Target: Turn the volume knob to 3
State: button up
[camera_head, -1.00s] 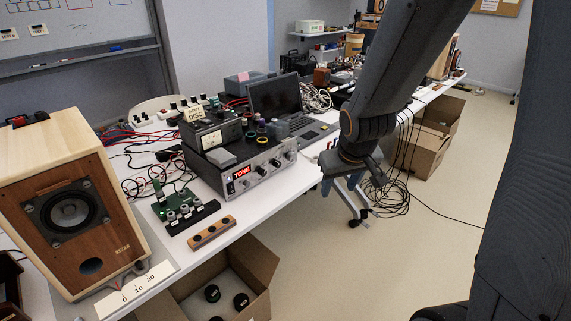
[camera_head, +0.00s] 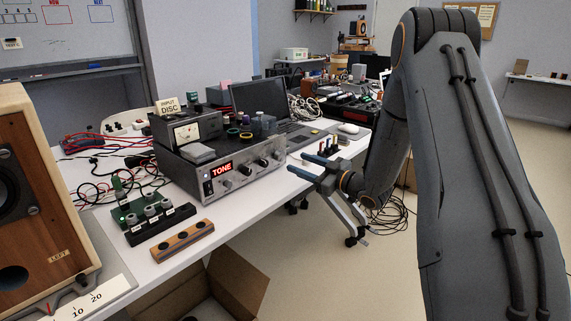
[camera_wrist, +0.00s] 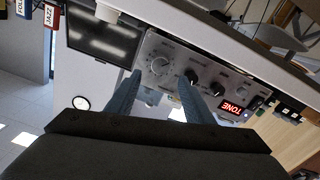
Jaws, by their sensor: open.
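The amplifier (camera_head: 225,180) stands on the white table, its silver front panel with a row of knobs and a red display reading TONE. The rightmost knob (camera_head: 277,155) is nearest my gripper (camera_head: 298,164), whose two blue fingers are apart, empty and pointed at the panel. In the wrist view the panel appears turned over. A round silver knob (camera_wrist: 160,67) with marks around it lies between the fingertips of my gripper (camera_wrist: 160,78), seemingly beyond them and untouched. Black knobs sit to its right, one close to the right finger. I cannot read the silver knob's setting.
A laptop (camera_head: 262,105) is behind the amplifier. A green circuit board (camera_head: 130,212) and a wooden block with black knobs (camera_head: 183,242) lie left of it. A wooden speaker (camera_head: 40,200) stands at the left edge. An open cardboard box (camera_head: 235,285) is below the table edge.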

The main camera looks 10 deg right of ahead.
aim_at(282, 156)
jog(key=x, duration=0.7)
jog(key=shift+a, duration=0.1)
jog(key=c, duration=1.1)
jog(key=shift+o, duration=0.2)
